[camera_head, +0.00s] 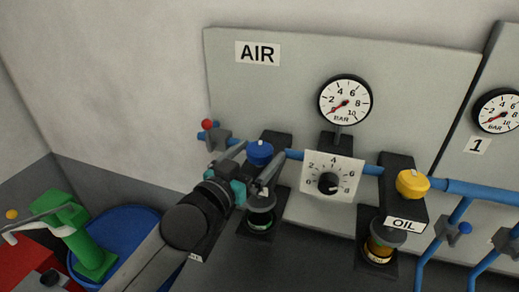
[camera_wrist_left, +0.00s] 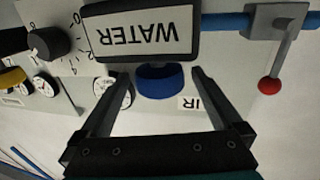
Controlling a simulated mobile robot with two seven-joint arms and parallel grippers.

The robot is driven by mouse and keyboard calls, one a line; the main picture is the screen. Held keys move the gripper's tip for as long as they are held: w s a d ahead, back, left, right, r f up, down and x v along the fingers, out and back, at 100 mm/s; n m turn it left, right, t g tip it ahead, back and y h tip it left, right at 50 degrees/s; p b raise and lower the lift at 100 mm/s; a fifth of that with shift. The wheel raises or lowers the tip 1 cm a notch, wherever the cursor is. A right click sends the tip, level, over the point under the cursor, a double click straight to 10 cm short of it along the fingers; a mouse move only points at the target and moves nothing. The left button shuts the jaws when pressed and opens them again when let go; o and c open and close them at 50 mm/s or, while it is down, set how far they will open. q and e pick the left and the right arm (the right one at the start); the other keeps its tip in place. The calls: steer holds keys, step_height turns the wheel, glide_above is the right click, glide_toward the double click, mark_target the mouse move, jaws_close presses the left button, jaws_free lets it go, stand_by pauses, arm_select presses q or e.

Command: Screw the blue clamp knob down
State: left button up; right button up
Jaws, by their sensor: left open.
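The blue knob (camera_head: 259,152) sits on top of the dark unit at the left end of the blue pipe, under the AIR label. It also shows in the left wrist view (camera_wrist_left: 160,83), against the block labelled WATER (camera_wrist_left: 146,33). My left gripper (camera_head: 263,150) is open, with one finger on each side of the blue knob. In the left wrist view my left gripper (camera_wrist_left: 161,74) shows a gap between each finger and the knob. My right gripper is not in view.
A dial plate (camera_head: 331,176) and a pressure gauge (camera_head: 345,101) are right of the knob. A yellow knob (camera_head: 412,183) tops the OIL unit. A red-tipped lever valve (camera_head: 217,138) is close on the left. A blue bin (camera_head: 127,232) and green device (camera_head: 84,232) stand lower left.

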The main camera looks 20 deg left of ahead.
arm_select(q)
steer(key=shift+w+d, duration=0.15)
steer(key=shift+w, duration=0.35)
steer(key=shift+c, duration=0.2)
steer(key=c, duration=1.3)
steer(key=shift+m+g+h+p, duration=0.5)
steer(key=shift+m+h, duration=0.3)
steer(key=shift+h, duration=0.4)
steer(key=shift+m+g+h, duration=0.3)
steer(key=shift+m+h, duration=0.4)
steer(key=shift+h, duration=0.3)
steer(key=o, duration=1.3)
steer(key=shift+o, duration=0.2)
